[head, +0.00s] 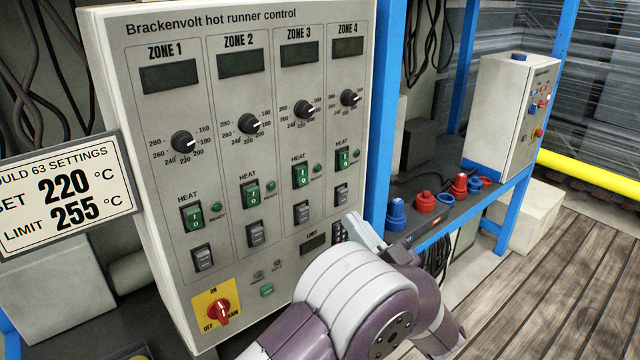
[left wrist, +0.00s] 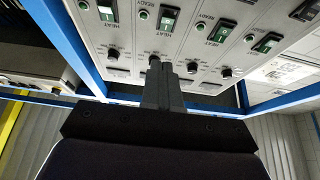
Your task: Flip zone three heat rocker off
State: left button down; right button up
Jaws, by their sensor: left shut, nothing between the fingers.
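The zone three heat rocker (head: 302,176) is a green switch in a dark frame on the grey hot runner control panel (head: 218,120), below the zone three knob (head: 304,109). It seems to show in the left wrist view (left wrist: 168,18), where the panel is turned upside down. My left gripper (head: 362,232) is shut and empty, low in front of the panel's right side, below and right of the rocker. In the left wrist view its fingertips (left wrist: 155,62) lie short of the green rockers; contact with the panel cannot be told. My right gripper is not in view.
Similar green rockers for zone one (head: 191,216), zone two (head: 250,193) and zone four (head: 343,158) flank it. Grey switches sit below each. A red main switch (head: 222,312) is at lower left. A blue post (head: 386,110) stands right of the panel.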

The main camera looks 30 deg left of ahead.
aim_at(306, 179)
pick_arm(q)
jog(key=w+a, duration=0.1)
jog(key=a, duration=0.1)
jog(key=w+a+r, duration=0.1)
jog(key=a, duration=0.2)
jog(key=w+a+r, duration=0.1)
jog(key=a, duration=0.2)
jog(key=shift+w+a, duration=0.15)
jog(key=shift+w+a+f, duration=0.15)
jog(key=shift+w+a, duration=0.05)
jog(key=shift+a, duration=0.2)
jog(key=shift+b, duration=0.3)
